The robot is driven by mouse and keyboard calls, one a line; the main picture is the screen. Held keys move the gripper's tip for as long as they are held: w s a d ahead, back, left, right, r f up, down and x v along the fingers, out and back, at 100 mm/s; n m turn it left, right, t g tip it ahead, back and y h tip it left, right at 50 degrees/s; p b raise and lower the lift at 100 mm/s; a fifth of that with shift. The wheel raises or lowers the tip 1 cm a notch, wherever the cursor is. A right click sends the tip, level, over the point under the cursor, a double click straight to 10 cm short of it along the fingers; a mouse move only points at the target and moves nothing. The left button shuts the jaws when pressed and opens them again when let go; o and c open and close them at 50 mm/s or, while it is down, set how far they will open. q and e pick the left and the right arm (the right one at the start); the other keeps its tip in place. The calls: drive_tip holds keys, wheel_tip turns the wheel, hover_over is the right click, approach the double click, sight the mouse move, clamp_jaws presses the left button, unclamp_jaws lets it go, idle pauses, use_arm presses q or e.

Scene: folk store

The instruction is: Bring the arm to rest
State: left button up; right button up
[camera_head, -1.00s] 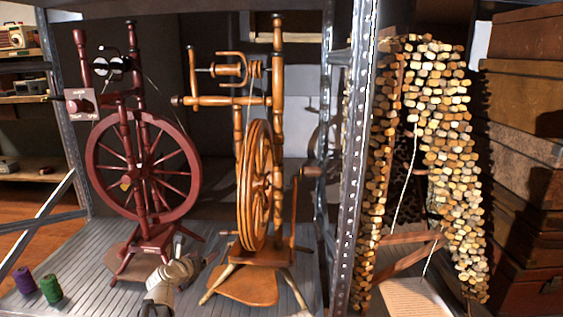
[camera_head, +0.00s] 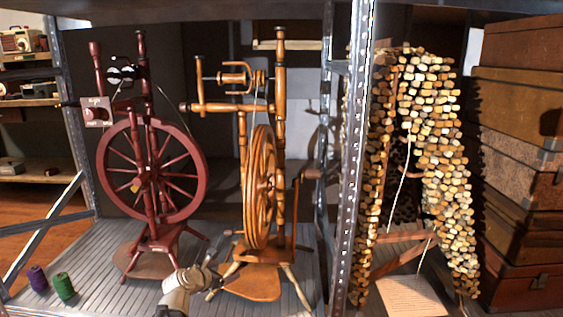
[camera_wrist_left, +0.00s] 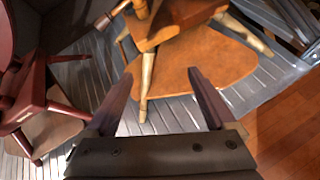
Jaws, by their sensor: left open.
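My left gripper (camera_head: 222,256) is at the lower middle of the head view, in front of the shelf, between the two spinning wheels. In the left wrist view its two fingers (camera_wrist_left: 161,74) are spread apart with nothing between them. Beyond the fingers lie the wooden treadle and legs of the light-brown spinning wheel (camera_head: 262,185). I cannot tell whether the fingers touch it. My right gripper is in neither view.
A dark-red spinning wheel (camera_head: 150,165) stands on the left of the grey ribbed shelf (camera_head: 110,285). Purple (camera_head: 37,279) and green (camera_head: 63,286) spools stand at the front left. A metal post (camera_head: 352,170) divides the shelf from hanging bead-like strands (camera_head: 445,150) and stacked cases (camera_head: 520,170).

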use_arm(q)
drive_tip(key=s+d+r+m+g+p, duration=0.1)
drive_tip(key=s+d+m+g+p, duration=0.65)
drive_tip(key=s+d+m, duration=0.75)
drive_tip(key=s+a+r+m+g+y+p, duration=0.25)
drive_tip(key=s+m+p, duration=0.25)
drive_tip(key=s+m, duration=0.3)
drive_tip(key=s+a+r+m+g+y+p, duration=0.1)
drive_tip(key=s+r+m+y+p, duration=0.25)
drive_tip(key=s+m, duration=0.55)
wheel_tip(320, 180, up, 37)
drive_tip(key=w+m+p, duration=0.1)
drive_tip(key=w+p, duration=0.1)
drive_tip(key=p, duration=3.5)
drive_tip(key=shift+w+d+f+h, duration=0.2)
drive_tip(key=shift+w+d+h, duration=0.1)
drive_tip(key=shift+h, duration=0.1)
